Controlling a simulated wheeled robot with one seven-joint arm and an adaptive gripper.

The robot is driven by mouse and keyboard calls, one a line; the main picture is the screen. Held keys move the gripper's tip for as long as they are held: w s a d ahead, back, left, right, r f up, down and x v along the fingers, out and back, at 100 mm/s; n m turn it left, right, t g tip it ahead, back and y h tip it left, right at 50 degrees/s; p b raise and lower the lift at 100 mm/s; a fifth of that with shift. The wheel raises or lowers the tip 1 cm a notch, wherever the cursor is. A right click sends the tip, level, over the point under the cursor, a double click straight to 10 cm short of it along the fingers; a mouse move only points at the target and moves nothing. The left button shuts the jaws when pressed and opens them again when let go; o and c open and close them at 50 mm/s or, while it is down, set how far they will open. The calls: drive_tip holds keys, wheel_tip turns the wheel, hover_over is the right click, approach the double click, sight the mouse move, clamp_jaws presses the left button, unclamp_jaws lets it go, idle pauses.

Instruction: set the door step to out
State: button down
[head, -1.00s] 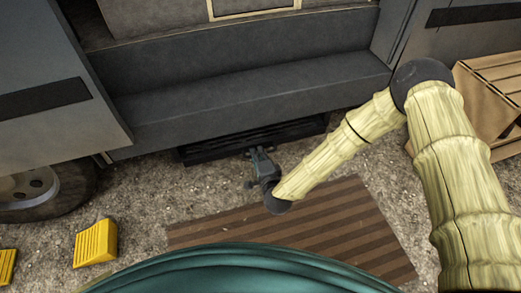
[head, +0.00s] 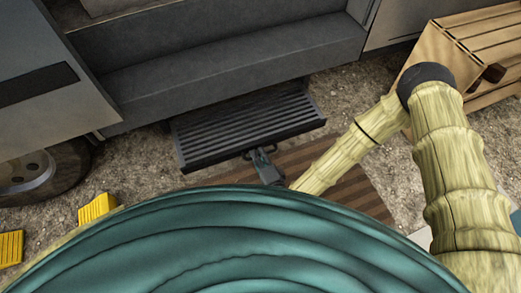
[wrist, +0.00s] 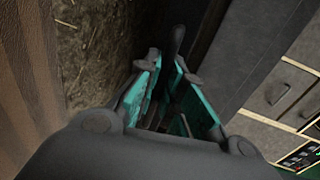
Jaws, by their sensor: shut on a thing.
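The door step (head: 245,130) is a dark ribbed tread that stands out from under the van's sill in the head view. A small dark handle (head: 278,148) sits at its front edge. My gripper (head: 260,158) is at that front edge, shut on the handle. In the wrist view my gripper (wrist: 165,85) shows its teal finger pads on either side of a dark bar (wrist: 176,42). The fingers hide part of the handle.
The van sill (head: 220,65) runs above the step. A wooden crate (head: 480,50) stands at the right. Yellow chocks (head: 97,208) lie near the wheel (head: 35,172) at the left. A brown striped mat (head: 355,185) lies on the gravel in front.

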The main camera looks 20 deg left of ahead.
drive_tip(key=shift+s+a+r, duration=0.1)
drive_tip(key=shift+s+a, duration=0.05)
drive_tip(key=shift+s, duration=0.15)
drive_tip(key=c, duration=1.6)
unclamp_jaws()
drive_tip(key=shift+o, duration=0.4)
drive_tip(key=shift+w, duration=0.1)
drive_tip(key=v, duration=1.2)
